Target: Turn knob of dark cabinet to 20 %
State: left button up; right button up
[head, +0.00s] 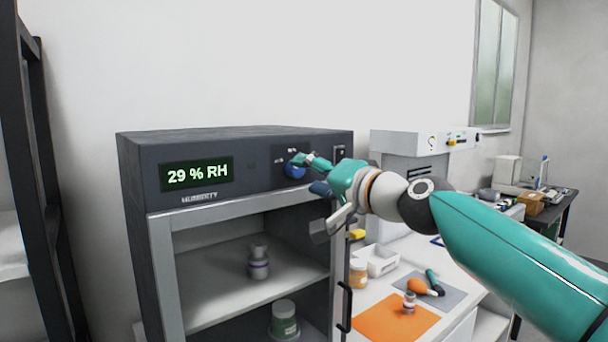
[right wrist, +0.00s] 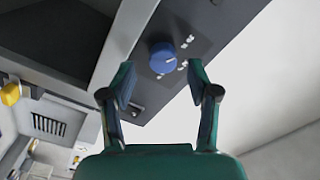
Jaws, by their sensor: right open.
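The dark cabinet (head: 240,147) stands at the left of the head view, and its green display (head: 198,175) reads 29 % RH. Its blue knob (head: 295,169) is on the front panel, right of the display. In the right wrist view the knob (right wrist: 163,57) has a white pointer mark and printed labels around it. My right gripper (head: 308,175) is at the panel by the knob. In the right wrist view the open fingers (right wrist: 160,82) are on either side of and short of the knob, not gripping it. My left gripper is not in view.
Jars stand on shelves inside the cabinet, behind a front with a black handle (head: 345,300). To the right, a table holds a white tray (head: 378,262), an orange mat (head: 385,325), a small jar and a grey scale housing (head: 410,144). A dark rack (head: 45,200) stands far left.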

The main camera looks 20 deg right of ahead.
jog(key=v, duration=0.4)
jog(key=shift+s+d, duration=0.1)
jog(key=shift+s, duration=0.2)
jog(key=shift+f, duration=0.1)
